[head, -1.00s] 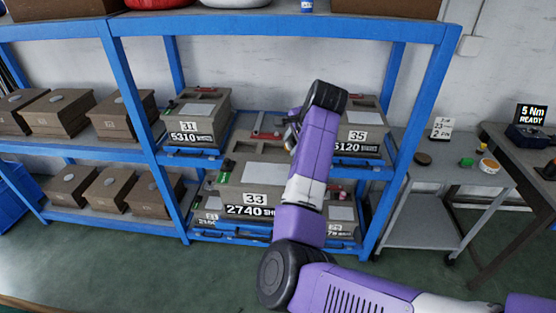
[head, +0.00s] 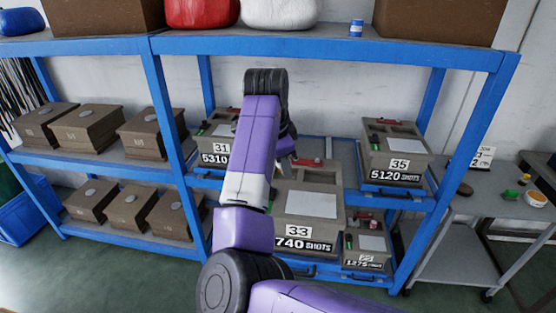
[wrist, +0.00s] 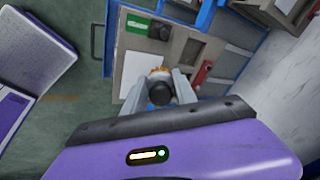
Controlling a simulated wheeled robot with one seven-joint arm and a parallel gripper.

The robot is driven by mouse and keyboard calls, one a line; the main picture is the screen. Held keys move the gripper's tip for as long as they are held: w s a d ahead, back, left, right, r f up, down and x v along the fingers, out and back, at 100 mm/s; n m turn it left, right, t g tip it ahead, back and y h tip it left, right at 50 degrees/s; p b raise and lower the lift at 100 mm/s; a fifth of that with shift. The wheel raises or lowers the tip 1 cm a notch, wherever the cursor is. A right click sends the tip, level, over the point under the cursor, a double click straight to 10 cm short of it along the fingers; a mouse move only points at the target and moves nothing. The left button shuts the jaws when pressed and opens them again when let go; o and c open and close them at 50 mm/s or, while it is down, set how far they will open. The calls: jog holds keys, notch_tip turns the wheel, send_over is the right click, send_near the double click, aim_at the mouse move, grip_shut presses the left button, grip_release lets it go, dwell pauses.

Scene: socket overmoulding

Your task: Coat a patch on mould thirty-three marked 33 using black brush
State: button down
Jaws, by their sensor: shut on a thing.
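Mould thirty-three (head: 322,178), a grey-brown box marked 33 and 740 SHOTS in what shows, stands on the lower part of the blue rack. A pale rectangular patch (head: 311,204) lies on its top. My arm covers its left side in the head view. In the wrist view my gripper (wrist: 159,84) is shut on the black brush (wrist: 159,94), whose orange and whitish tip shows beyond the fingers. Below it is a mould top with a pale patch (wrist: 142,70). Its number is out of sight, and I cannot tell whether the brush touches it. The gripper is largely hidden in the head view.
Mould 31 (head: 214,158) is left and partly hidden; mould 35 (head: 394,150) is right. A smaller mould (head: 366,258) sits beside mould 33. Rack posts (head: 172,130) and shelf edges flank the space. A grey side table (head: 463,232) stands right.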

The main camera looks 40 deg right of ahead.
jog(key=shift+s+f+g, duration=0.1)
jog(key=shift+s+g, duration=0.4)
jog(key=shift+g, duration=0.1)
jog(key=shift+w+a+f+b, duration=0.1)
jog(key=shift+f+b, duration=0.3)
jog(key=shift+f, duration=0.05)
jog(key=shift+f+b, duration=1.65)
jog(key=shift+f, duration=0.4)
